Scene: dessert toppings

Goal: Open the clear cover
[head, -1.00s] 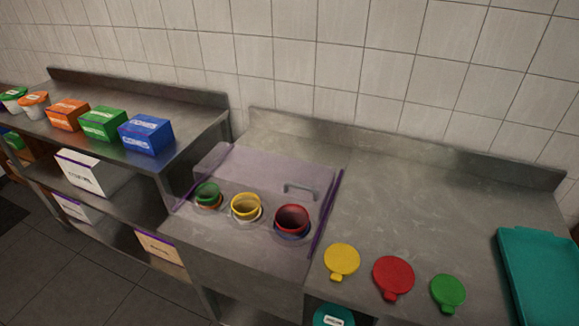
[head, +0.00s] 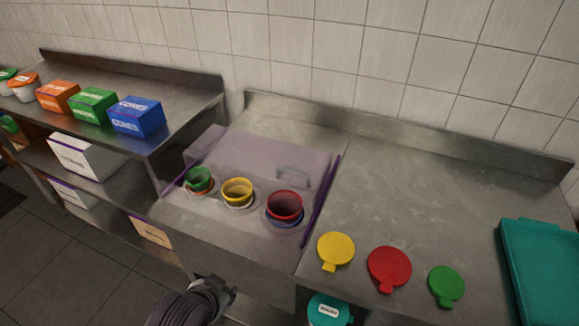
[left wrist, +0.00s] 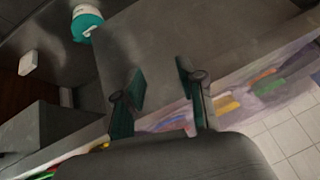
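The clear, faintly purple cover (head: 260,152) stands over three cups on the steel counter in the head view. Its grey handle (head: 293,178) is on the right part of its front panel. The green cup (head: 199,179), yellow cup (head: 237,191) and red cup (head: 285,205) show through it. My left gripper (head: 222,295) is low in front of the counter, below the cover and apart from its handle. In the left wrist view its two fingers (left wrist: 160,70) are spread with nothing between them. My right gripper is not in view.
Yellow (head: 336,251), red (head: 389,268) and green (head: 446,286) lids lie on the counter right of the cover. A teal tray (head: 545,270) is at far right. Blue (head: 137,117), green and orange boxes stand on the left shelf. A teal-lidded tub (head: 328,309) sits below the counter.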

